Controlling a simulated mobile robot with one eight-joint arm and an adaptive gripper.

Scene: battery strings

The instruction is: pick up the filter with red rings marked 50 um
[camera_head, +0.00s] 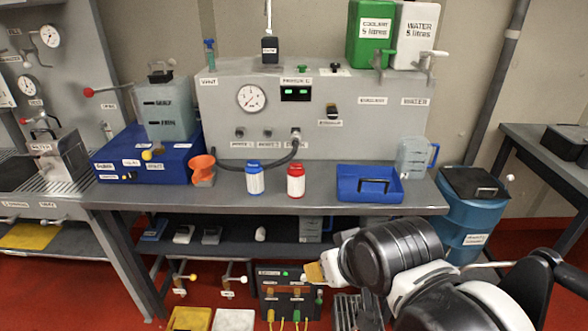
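A white cylinder with red rings (296,181) stands upright on the grey bench, right of centre; I take it as the filter, though its marking is too small to read. A similar white cylinder with blue rings (255,179) stands to its left, apart from it. My gripper (314,273) is at the end of my black arm, in front of the bench and lower in the picture than the bench top. It is apart from the red-ringed filter. Its fingers are small and partly hidden, so I cannot tell whether it is open or shut.
A blue tray (350,193) sits right of the filter, with a clear jug (413,158) beyond it. An orange funnel (202,168) stands at left. A hose (262,163) hangs from the grey panel (220,105) behind the filters. Bare bench lies between the filter and tray.

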